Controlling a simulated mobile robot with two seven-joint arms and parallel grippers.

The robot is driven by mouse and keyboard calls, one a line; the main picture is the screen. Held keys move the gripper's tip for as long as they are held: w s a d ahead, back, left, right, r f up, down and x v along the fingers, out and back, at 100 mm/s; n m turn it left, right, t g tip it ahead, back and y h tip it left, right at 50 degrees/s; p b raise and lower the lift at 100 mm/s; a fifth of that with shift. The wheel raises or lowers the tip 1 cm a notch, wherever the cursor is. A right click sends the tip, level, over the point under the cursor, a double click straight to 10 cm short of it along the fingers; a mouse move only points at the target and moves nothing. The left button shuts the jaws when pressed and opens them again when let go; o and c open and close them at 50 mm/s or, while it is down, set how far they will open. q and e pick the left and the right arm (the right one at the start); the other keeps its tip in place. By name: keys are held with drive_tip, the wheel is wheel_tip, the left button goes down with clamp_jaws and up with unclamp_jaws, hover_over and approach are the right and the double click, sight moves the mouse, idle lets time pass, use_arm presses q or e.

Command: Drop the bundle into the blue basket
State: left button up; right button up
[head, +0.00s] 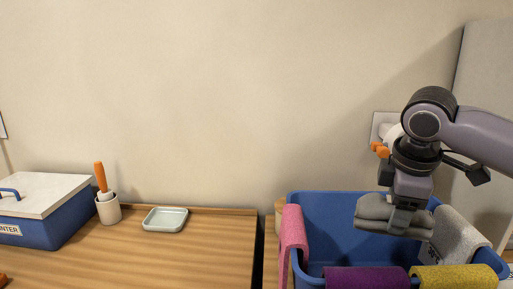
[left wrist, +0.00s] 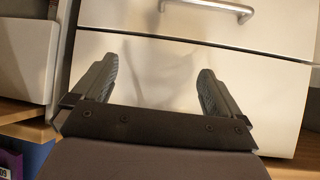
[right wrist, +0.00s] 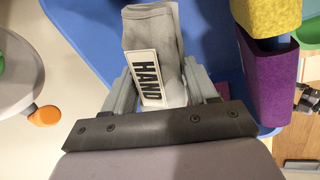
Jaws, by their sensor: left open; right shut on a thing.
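The bundle (head: 379,211) is a grey rolled cloth. My right gripper (head: 402,222) is shut on it from above, over the blue basket (head: 328,208) in the head view. In the right wrist view, grey cloth (right wrist: 178,88) and a white label reading "HAND" show between the fingers; I cannot tell whether the label is on the bundle. The basket's blue wall shows there too (right wrist: 88,32). My left gripper (left wrist: 158,85) is open and empty, facing a pale drawer front (left wrist: 160,70). It is outside the head view.
Pink (head: 292,236), purple (head: 366,278), yellow (head: 455,278) and grey (head: 460,238) cloths hang over the basket rim. On the wooden counter (head: 215,250) stand a blue box (head: 60,225), a cup with an orange-handled brush (head: 108,210) and a pale dish (head: 165,219).

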drive_tip(key=shift+f, duration=0.9)
drive_tip(key=o, duration=1.2)
drive_tip(key=v, duration=0.7)
drive_tip(key=shift+r, duration=0.15)
drive_tip(key=shift+s, duration=0.1)
